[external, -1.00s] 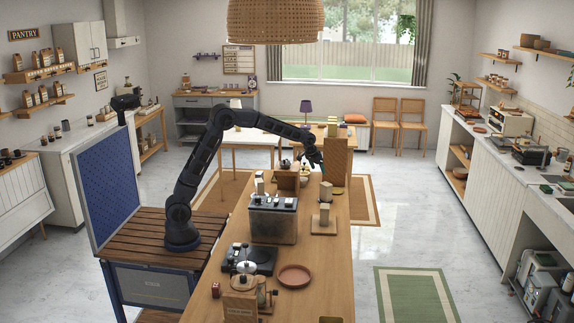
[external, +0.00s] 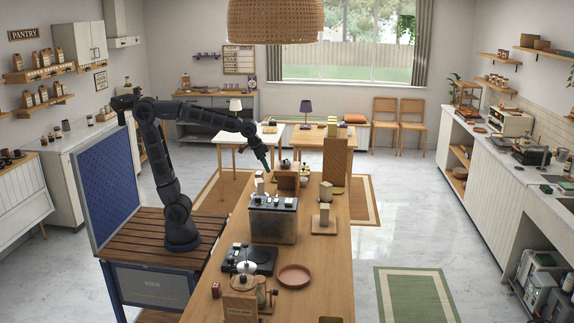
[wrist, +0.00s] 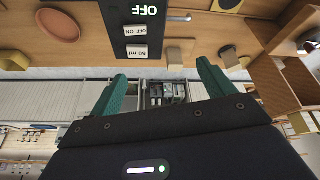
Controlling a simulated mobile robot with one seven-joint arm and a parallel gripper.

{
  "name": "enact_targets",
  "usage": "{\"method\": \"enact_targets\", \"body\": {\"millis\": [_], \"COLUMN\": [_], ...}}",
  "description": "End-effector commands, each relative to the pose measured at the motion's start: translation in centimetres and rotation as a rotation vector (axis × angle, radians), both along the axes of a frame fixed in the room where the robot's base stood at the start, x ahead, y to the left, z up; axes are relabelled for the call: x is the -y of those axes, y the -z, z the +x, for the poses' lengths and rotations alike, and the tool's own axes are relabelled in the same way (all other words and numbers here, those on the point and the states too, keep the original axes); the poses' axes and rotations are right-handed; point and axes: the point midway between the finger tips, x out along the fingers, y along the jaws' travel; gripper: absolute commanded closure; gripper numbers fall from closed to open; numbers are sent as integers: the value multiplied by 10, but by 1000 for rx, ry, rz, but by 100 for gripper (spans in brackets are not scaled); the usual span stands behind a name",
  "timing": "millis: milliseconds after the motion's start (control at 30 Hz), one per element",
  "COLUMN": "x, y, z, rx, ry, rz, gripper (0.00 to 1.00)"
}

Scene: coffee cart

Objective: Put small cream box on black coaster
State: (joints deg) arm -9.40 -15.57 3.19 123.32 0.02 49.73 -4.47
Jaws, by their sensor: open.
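Another cream block (external: 259,184) stands at the counter's left edge. I cannot tell which is the named box. In the wrist view, upside down, two boxes show beyond my fingers, one left (wrist: 175,56) and one right (wrist: 232,57). I cannot make out a black coaster. My gripper (external: 267,166) is open and empty above the counter's left side; its teal fingers (wrist: 162,75) are spread apart.
A black-topped machine (external: 273,222) with an OFF display stands mid-counter. A tall wooden block (external: 337,160) stands behind the boxes. A black scale (external: 250,260) and a terracotta plate (external: 294,276) are nearer. The counter's right front is mostly clear.

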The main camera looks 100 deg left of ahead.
Motion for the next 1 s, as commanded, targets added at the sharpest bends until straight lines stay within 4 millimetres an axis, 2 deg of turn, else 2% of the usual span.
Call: {"method": "enact_targets", "body": {"millis": [33,300,500,600,800,1000], "x": [13,62,88,96,103,104], "y": [-1,13,34,45,58,60], "z": [-18,-105,-165,-188,-212,-215], "rx": [5,6,7,6,5,3], "ry": [24,140,221,252,286,290], "rz": [2,16,30,36,43,44], "gripper": [18,18,18,18,18,18]}}
